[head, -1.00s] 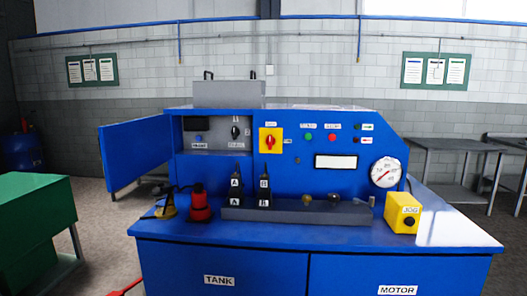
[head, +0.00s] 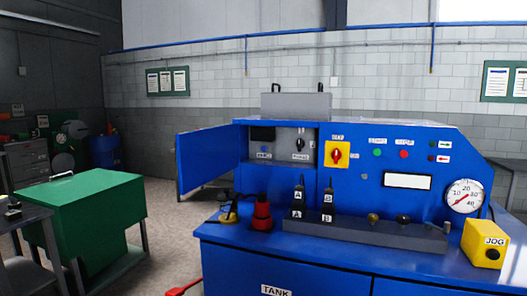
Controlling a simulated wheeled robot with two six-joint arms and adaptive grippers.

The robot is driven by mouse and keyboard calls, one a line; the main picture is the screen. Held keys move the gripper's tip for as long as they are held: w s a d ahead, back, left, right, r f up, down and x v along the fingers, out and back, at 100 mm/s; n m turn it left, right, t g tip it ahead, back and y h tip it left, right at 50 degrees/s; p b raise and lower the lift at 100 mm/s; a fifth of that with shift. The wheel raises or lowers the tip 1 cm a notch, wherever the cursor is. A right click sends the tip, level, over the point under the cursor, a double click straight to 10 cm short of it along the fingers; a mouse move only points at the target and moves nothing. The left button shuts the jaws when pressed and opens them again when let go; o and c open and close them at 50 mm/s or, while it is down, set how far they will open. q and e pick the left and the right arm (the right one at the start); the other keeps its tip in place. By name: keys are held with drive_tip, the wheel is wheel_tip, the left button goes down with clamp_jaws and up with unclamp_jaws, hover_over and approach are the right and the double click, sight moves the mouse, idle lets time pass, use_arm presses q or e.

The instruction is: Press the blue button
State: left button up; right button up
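The blue button (head: 264,149) is small and round. It sits on the grey recessed panel (head: 283,146) at the left of the blue machine (head: 360,170), under a dark display and above a small label. The blue door (head: 208,158) at the left of this panel stands open. Nothing covers the button. Neither of my grippers shows in the head view.
A yellow-plated red switch (head: 338,155), a green button (head: 377,153) and a red button (head: 404,154) are on the machine front. Black levers (head: 299,198), a red part (head: 262,214) and a yellow JOG box (head: 485,243) stand on the ledge. A green cabinet (head: 85,215) is at left.

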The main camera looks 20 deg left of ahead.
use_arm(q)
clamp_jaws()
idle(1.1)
